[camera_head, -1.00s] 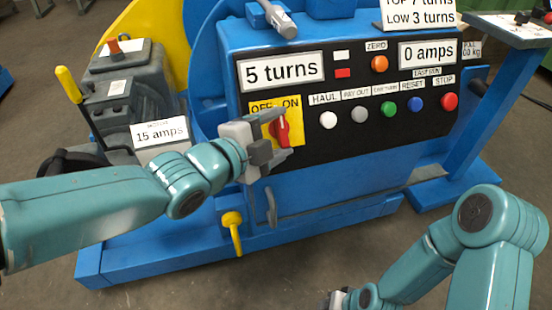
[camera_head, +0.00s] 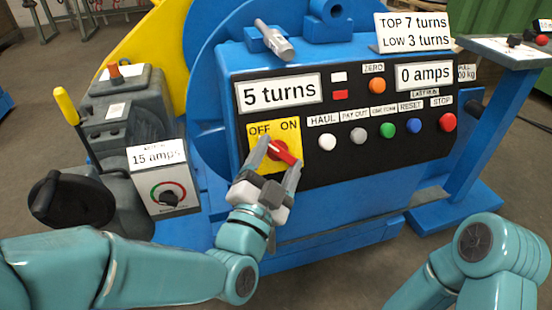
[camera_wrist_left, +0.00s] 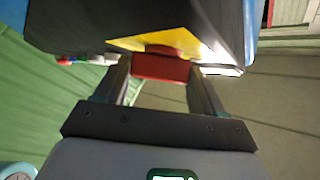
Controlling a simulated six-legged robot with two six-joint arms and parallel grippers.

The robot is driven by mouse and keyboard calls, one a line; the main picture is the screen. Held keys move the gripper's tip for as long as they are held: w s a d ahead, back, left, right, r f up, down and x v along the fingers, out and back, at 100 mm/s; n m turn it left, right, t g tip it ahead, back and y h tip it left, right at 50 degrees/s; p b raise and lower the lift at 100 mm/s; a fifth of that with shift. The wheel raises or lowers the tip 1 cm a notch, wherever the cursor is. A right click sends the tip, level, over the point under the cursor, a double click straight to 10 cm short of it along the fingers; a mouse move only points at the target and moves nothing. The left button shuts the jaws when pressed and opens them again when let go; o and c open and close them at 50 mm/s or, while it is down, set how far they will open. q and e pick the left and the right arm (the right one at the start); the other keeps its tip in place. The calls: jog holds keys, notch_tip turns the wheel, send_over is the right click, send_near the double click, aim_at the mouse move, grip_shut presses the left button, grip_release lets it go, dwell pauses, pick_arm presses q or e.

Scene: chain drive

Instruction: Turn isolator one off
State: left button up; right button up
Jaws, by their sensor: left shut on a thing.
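A red rotary handle (camera_head: 285,152) sits on a yellow plate (camera_head: 290,133) marked OFF and ON, at the left end of the black control panel. The handle is tilted, running from upper left to lower right. My left gripper (camera_head: 278,156) reaches up from below with a finger on either side of the handle, shut on it. In the left wrist view the red handle (camera_wrist_left: 161,66) sits between the two fingertips, in front of the yellow plate. I cannot read a label naming this switch as isolator one. My right gripper is outside the head view; only that arm's links show.
Right of the plate are several push buttons, including a white one (camera_head: 327,142) and a red STOP button (camera_head: 447,122). A display (camera_head: 279,94) reads 5 turns. A grey box with a dial (camera_head: 169,193) and a black round part (camera_head: 72,202) stand left of the gripper.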

pick_arm(q)
jog(key=shift+n+t, duration=0.3)
jog(key=o, duration=1)
jog(key=shift+d, duration=0.1)
jog(key=shift+o, duration=0.2)
